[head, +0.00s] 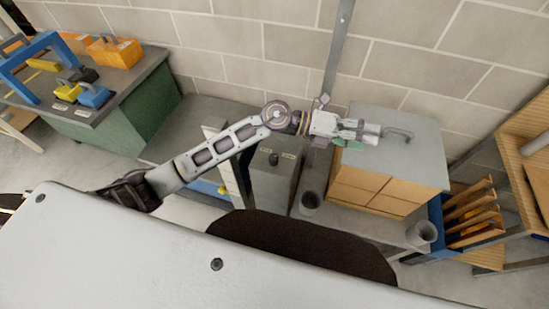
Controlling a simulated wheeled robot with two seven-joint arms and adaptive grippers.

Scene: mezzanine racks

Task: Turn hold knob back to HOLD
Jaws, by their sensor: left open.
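A small dark knob (273,158) sits on top of a grey box (270,185) on the bench against the wall. Pale labels beside it are too small to read, so I cannot tell which setting it points to. My left arm reaches in from the left and passes just behind the knob. My left gripper (372,133) is open, to the right of the knob and apart from it, above the grey top of a drawer cabinet (420,160). My right gripper is not in view.
The cabinet top has a dark handle (397,133). Two grey cups (310,203) (421,233) stand in front. A blue rack with wooden slats (470,215) is at right. A green workbench (135,115) with orange and blue items is at left. The block wall is close behind.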

